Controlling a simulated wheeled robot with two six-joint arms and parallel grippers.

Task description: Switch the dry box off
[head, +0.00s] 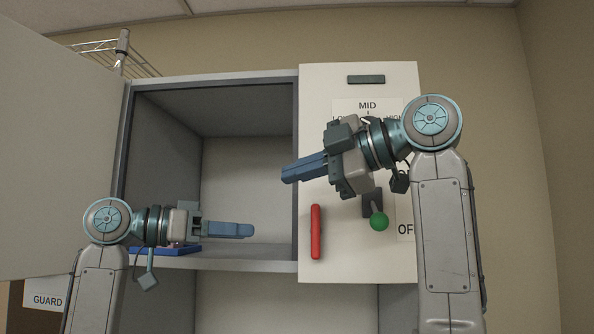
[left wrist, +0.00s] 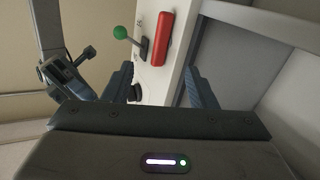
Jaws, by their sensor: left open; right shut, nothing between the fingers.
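The dry box (head: 212,76) is an open-fronted grey cabinet. Its white front panel (head: 345,262), at the right, carries a lever with a green ball (head: 379,222) on a dark base, pointing downward beside a partly hidden "OF…" label (head: 405,230). The green ball also shows in the left wrist view (left wrist: 120,32). My left gripper (head: 252,230) is open and empty, in front of the box opening, left of the panel. My right gripper (head: 284,175) is shut and empty, in front of the panel's left edge above the lever.
A red bar handle (head: 316,232) is on the panel left of the lever. A dark knob (left wrist: 135,92) shows in the left wrist view. The open door (head: 55,150) stands at the left. A blue object (head: 150,252) lies on the box floor behind my left gripper. A GUARD label (head: 47,300) is lower left.

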